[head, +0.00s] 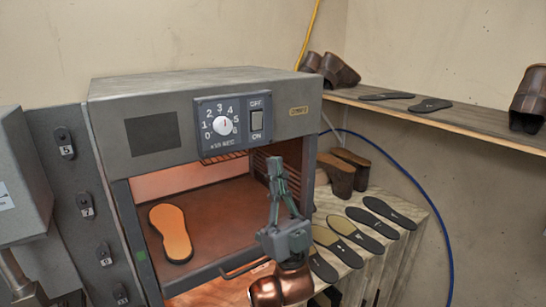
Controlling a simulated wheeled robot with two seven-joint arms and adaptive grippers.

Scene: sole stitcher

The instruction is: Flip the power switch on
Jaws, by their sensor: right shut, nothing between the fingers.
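My left gripper is not in view.
A numbered dial (222,126) sits left of the switch. An orange sole (171,232) lies in the open chamber. Several dark insoles (372,215) lie on the bench at right. A shelf (465,121) with brown shoes runs along the right wall.

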